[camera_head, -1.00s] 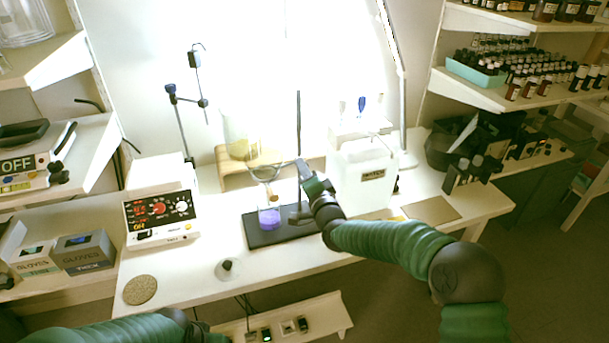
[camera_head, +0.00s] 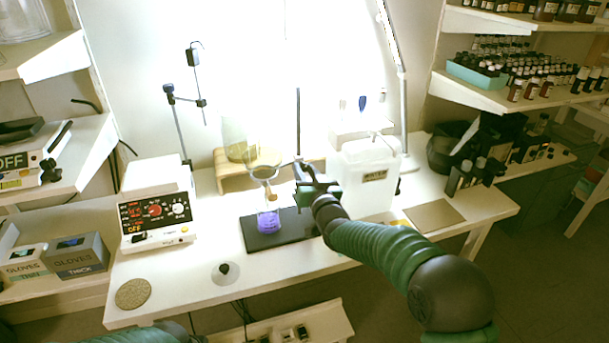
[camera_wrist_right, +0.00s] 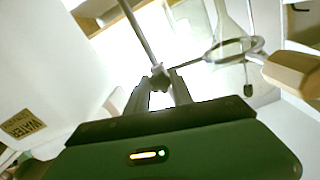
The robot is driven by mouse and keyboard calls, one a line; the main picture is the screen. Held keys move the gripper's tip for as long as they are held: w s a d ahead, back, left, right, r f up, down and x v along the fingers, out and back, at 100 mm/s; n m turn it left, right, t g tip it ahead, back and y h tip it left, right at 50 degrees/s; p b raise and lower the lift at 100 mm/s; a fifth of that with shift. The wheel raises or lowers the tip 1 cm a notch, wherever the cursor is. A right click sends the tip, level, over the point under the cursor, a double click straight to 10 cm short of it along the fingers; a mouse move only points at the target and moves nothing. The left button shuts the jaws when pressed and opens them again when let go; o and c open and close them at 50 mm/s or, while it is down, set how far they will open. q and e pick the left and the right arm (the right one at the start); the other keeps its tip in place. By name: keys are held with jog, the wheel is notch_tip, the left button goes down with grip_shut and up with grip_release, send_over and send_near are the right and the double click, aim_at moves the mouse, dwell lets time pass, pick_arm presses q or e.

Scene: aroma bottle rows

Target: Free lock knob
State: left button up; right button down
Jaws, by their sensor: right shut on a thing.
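The stand's thin rod (camera_head: 298,125) rises from a dark base plate (camera_head: 258,240) on the bench. It carries a ring (camera_head: 264,172) on its left side; the ring also shows in the wrist view (camera_wrist_right: 235,48). My right gripper (camera_head: 300,172) is at the rod, at about ring height. In the wrist view its fingers (camera_wrist_right: 160,95) are closed on a small grey knob (camera_wrist_right: 160,77) at the rod. The fingers hide part of the knob. A beaker of purple liquid (camera_head: 268,223) stands on the plate below the ring. My left gripper is out of view.
A white container labelled WATER (camera_head: 365,175) stands close to the right of my gripper. A yellowish flask (camera_head: 238,140) is behind on a wooden stand (camera_head: 232,178). The front bench strip is mostly clear.

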jog(key=n+b, duration=0.1)
jog(key=n, duration=0.3)
jog(key=shift+n+b, duration=0.4)
jog(key=shift+r+n, duration=0.1)
jog(key=shift+n, duration=0.5)
jog(key=c, duration=1.1)
grip_release()
jog(key=shift+d, duration=0.1)
jog(key=v, duration=1.6)
jog(key=shift+s+d+p, duration=0.1)
jog(key=shift+s+p, duration=0.2)
jog(key=shift+s, duration=0.05)
